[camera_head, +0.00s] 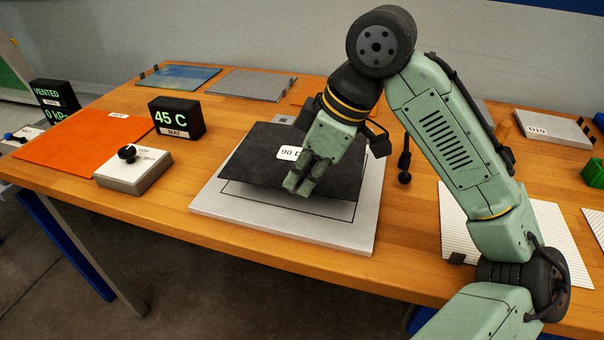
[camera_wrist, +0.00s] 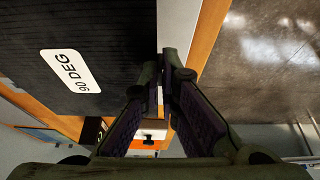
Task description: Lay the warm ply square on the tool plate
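The ply square (camera_head: 252,160) is a dark grey sheet with a white "90 DEG" label, seen over the tool plate (camera_head: 362,232) in the head view. The plate is pale grey with a thin black outline, whose front part shows beyond the sheet. The sheet seems slightly raised and is offset toward the back of the outline. My gripper (camera_head: 299,190) is at the sheet's front edge. In the wrist view the sheet (camera_wrist: 95,55) fills the upper left, and the fingertips (camera_wrist: 162,78) are closed together at its edge. Whether the sheet touches the plate is unclear.
An orange mat (camera_head: 75,140) lies at left, with a black "45 C" display (camera_head: 177,118) and a grey control box with a black knob (camera_head: 133,168) beside it. Flat plates (camera_head: 252,85) lie at the back. A white ribbed sheet (camera_head: 455,222) lies right.

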